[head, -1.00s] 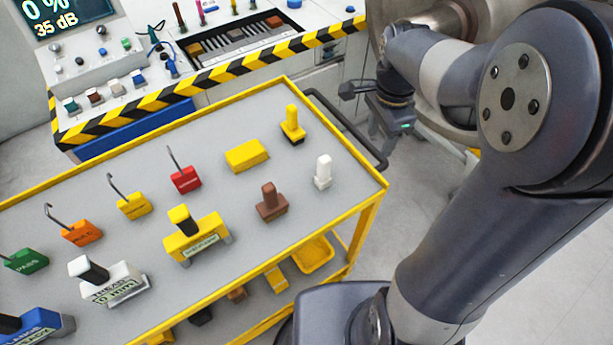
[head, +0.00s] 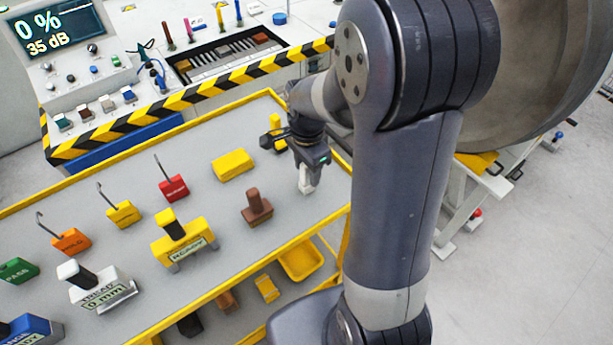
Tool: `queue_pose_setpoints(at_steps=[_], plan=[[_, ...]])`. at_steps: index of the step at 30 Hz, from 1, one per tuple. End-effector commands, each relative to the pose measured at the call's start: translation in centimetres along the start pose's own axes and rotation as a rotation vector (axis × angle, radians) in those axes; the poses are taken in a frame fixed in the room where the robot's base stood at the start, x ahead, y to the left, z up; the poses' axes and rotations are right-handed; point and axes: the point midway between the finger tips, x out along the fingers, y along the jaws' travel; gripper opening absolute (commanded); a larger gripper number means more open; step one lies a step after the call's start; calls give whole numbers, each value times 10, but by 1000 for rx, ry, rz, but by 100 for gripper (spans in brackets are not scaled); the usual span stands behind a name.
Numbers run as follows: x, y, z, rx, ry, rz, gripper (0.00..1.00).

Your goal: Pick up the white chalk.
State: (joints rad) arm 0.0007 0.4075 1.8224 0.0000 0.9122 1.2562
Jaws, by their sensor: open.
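The white chalk (head: 305,183) is a small upright white block near the right end of the grey cart top. My gripper (head: 308,172) is right above it, pointing down, and hides the chalk's upper part. Only the lower part of the chalk shows below the gripper. The gripper is open. The fingertips are small and dark here, and I cannot tell whether they are beside the chalk or just over it.
A brown stamp-like block (head: 257,207) stands left of the chalk. A yellow block (head: 232,165) lies behind it, and a yellow upright piece (head: 276,128) stands close behind my gripper. The cart's yellow rim (head: 325,221) runs close in front. Padlocks and labelled blocks fill the left.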

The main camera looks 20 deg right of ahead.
Motion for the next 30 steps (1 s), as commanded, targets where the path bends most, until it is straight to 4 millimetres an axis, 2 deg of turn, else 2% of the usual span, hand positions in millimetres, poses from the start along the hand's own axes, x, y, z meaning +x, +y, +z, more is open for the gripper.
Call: queue_pose_setpoints(at_steps=[6,15,30], plan=[[27,0,0,0,-1,3,47],[30,-1,0,0,0,-1,46],[30,-1,0,0,0,-1,6]])
